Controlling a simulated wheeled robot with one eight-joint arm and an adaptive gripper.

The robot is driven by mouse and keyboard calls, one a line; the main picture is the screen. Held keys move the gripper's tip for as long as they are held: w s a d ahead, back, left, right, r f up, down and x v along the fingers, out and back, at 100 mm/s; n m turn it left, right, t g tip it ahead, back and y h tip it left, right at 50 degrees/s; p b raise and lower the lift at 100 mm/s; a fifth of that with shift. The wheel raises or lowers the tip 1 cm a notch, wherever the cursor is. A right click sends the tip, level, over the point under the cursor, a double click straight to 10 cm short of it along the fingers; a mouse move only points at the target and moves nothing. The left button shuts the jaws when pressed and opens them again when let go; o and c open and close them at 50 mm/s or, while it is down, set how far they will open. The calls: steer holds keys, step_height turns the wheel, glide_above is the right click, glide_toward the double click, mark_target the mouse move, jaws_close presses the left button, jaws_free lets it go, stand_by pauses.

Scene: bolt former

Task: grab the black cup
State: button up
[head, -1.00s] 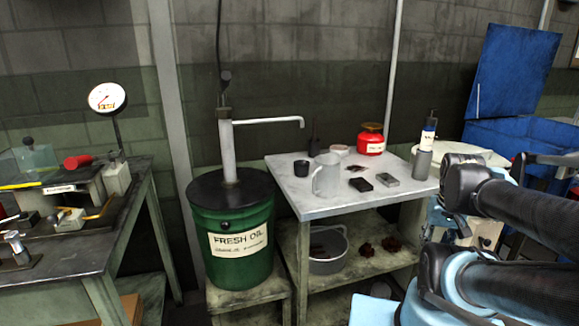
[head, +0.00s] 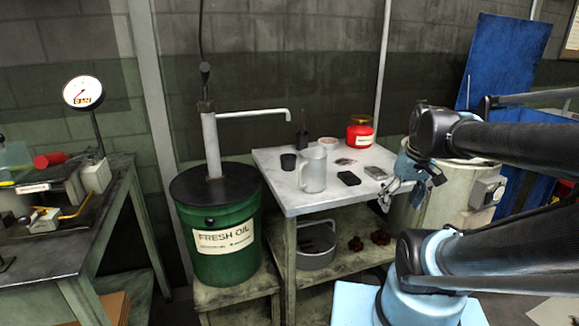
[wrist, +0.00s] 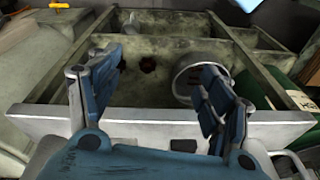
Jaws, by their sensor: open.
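The small black cup (head: 288,161) stands upright at the back left of the grey table (head: 290,196) in the head view, just left of the clear jug (head: 313,170). My gripper (head: 412,190) is at the table's right edge, well to the right of the cup, with the jug and small blocks between them. In the wrist view my gripper (wrist: 158,62) has its two blue fingers spread wide with nothing between them. I cannot make out the cup in the wrist view.
A black block (head: 348,178), a grey block (head: 375,173) and a red can (head: 360,133) are on the table. A green oil drum (head: 222,245) with a pump spout (head: 255,113) stands left. A grey pot (head: 316,250) sits on the lower shelf, also in the wrist view (wrist: 180,84).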

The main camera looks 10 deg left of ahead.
steer(key=w+a+r+n+g+y, duration=0.2)
steer(key=w+a+r+n+y, duration=0.1)
steer(key=w+a+r+n, duration=0.85)
steer(key=n+g+y, duration=0.1)
steer(key=n+g, duration=0.2)
steer(key=n, duration=0.5)
glide_toward(288, 157)
steer(key=shift+n, duration=0.25)
steer(key=shift+s+a+f, duration=0.6)
steer(key=shift+s+f, duration=0.25)
steer(key=shift+f, duration=0.4)
steer(key=shift+s+a+f, duration=0.6)
steer(key=shift+s+f, duration=0.3)
steer(key=shift+f, duration=0.35)
steer(key=shift+s+a+f, duration=0.6)
steer(key=shift+s+f, duration=0.25)
steer(key=shift+f, duration=0.4)
steer(key=c, duration=1.1)
